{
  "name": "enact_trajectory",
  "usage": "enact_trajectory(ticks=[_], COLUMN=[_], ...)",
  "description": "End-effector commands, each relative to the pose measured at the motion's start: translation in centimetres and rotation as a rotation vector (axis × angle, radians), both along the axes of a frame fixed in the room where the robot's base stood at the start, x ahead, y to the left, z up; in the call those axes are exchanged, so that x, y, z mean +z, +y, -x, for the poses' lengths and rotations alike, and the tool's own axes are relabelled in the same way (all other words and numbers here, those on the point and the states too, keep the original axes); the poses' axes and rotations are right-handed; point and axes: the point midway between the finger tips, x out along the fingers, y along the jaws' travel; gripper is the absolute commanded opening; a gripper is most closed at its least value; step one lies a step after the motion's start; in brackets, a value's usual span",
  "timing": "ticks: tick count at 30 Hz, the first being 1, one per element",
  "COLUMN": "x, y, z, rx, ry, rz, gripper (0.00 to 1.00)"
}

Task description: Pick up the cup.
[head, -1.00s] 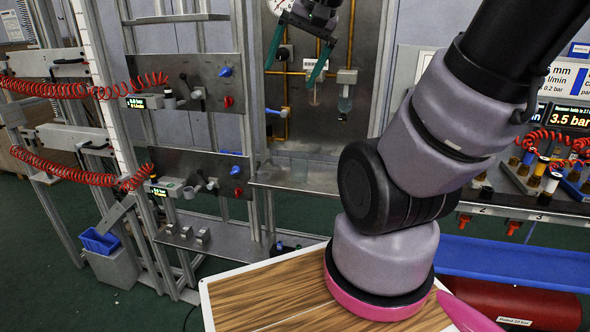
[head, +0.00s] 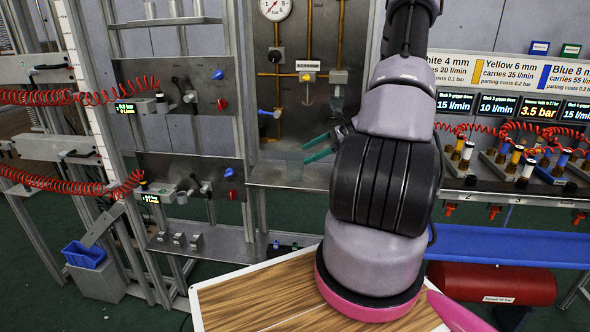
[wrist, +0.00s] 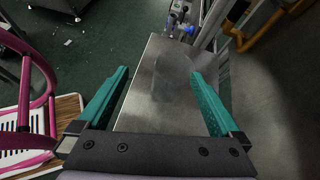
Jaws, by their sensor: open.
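A clear, see-through cup (head: 294,169) appears to stand on the metal shelf (head: 265,178) in the head view; its outline is faint. In the wrist view the cup (wrist: 177,72) shows only as a pale rounded shape over the shelf (wrist: 150,115), between the lines of the two fingers and nearer the right one. My gripper (head: 309,149) has teal fingers, open and empty, just right of the cup in the head view. The wrist view also shows my gripper (wrist: 158,74) with its fingers wide apart. The gripper's body is partly hidden behind my arm.
A back panel (head: 268,110) with brass pipes and a gauge (head: 276,8) rises behind the shelf. A metal upright (head: 245,130) and a valve panel (head: 190,175) stand left of it. A blue tray (head: 510,247) and red tank (head: 490,283) are at right.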

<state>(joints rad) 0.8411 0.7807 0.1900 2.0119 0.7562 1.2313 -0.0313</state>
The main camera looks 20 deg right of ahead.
Motion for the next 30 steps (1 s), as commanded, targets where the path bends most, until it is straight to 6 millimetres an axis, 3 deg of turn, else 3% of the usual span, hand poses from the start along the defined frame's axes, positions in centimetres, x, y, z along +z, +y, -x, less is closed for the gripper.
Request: enact_trajectory(ticks=[4,10,30], x=[-3.4,-5.1,-8.0], y=[-2.0,-2.4,4.2], z=[-0.2,-1.0,-5.3], rx=[-0.109,-0.170,-0.172], ry=[0.030,0.035,0.037], rz=[-0.106,-0.171,-0.174], gripper=[1.00,1.00,1.00])
